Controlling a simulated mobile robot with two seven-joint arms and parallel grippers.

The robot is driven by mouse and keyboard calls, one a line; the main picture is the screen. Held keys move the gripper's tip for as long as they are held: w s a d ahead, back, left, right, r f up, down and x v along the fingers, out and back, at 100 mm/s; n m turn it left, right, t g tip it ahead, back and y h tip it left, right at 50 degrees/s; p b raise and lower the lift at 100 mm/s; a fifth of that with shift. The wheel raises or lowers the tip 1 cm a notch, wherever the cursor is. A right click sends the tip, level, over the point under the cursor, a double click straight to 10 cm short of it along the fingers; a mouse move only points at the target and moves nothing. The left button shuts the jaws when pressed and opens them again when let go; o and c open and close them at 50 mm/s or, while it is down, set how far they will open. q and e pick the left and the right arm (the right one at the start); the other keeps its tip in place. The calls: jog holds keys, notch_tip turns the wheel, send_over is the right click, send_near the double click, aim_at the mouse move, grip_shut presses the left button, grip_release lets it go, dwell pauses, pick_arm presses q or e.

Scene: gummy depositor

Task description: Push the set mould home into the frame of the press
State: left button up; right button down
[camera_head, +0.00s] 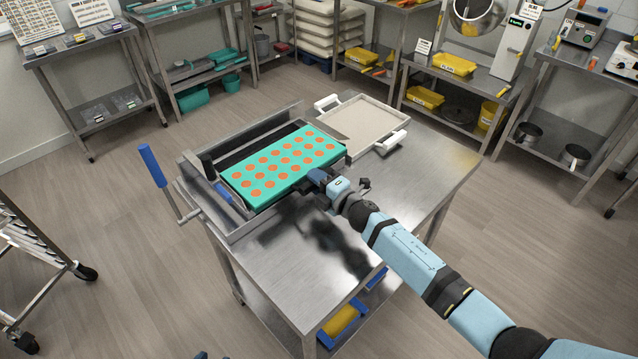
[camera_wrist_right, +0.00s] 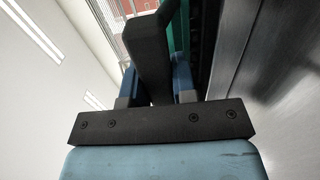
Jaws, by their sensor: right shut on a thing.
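The set mould (camera_head: 312,146) is a teal slab with rows of orange rounds. It lies flat within the metal frame of the press (camera_head: 228,224) on the steel table, with a dark gap along its far side. My right gripper (camera_head: 318,179) is at the mould's near right edge. In the right wrist view its blue fingers (camera_wrist_right: 156,88) are shut on a dark grey bar (camera_wrist_right: 150,50), with teal just beside it. I cannot tell whether the bar belongs to the mould; the contact is hidden in the head view.
A lever with a blue handle (camera_head: 152,165) stands out at the press's left. A pale tray with white handles (camera_head: 361,124) lies behind the press on the steel table (camera_head: 275,275). The table's front and right are mostly clear. Loaded shelves line the walls.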

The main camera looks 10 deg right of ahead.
aim_at(306, 179)
jog(key=shift+b+x, duration=0.95)
jog(key=shift+x, duration=1.25)
jog(key=c, duration=0.8)
grip_release()
jog(key=shift+c, duration=0.2)
jog(key=shift+d, duration=0.1)
jog(key=v, duration=1.3)
jog(key=shift+s+d, duration=0.2)
jog(key=shift+s, duration=0.15)
